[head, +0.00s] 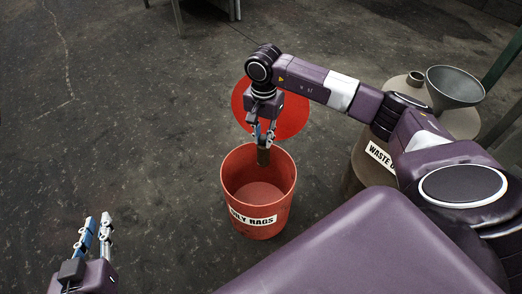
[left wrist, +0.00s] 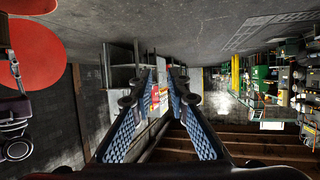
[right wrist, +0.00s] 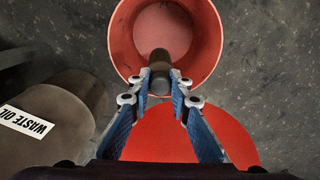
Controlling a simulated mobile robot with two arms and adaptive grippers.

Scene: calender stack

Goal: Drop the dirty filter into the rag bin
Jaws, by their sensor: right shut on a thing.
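The dirty filter is a dark brown cylinder (head: 263,156) held in my right gripper (head: 262,133). It also shows between the fingertips in the right wrist view (right wrist: 160,70). The filter hangs over the back rim of the red rag bin (head: 238,213), which is labelled OILY RAGS. The bin is open at the top, and its visible floor is bare. In the right wrist view the bin (right wrist: 123,40) lies beyond the filter. My left gripper (head: 96,222) is at the lower left, away from the bin, with its fingers apart and nothing between them.
The bin's round red lid (head: 290,118) is behind the bin. A tan drum (head: 360,165) labelled WASTE OIL stands to the right, with a grey funnel (head: 455,85) on top. The concrete floor left of the bin is clear.

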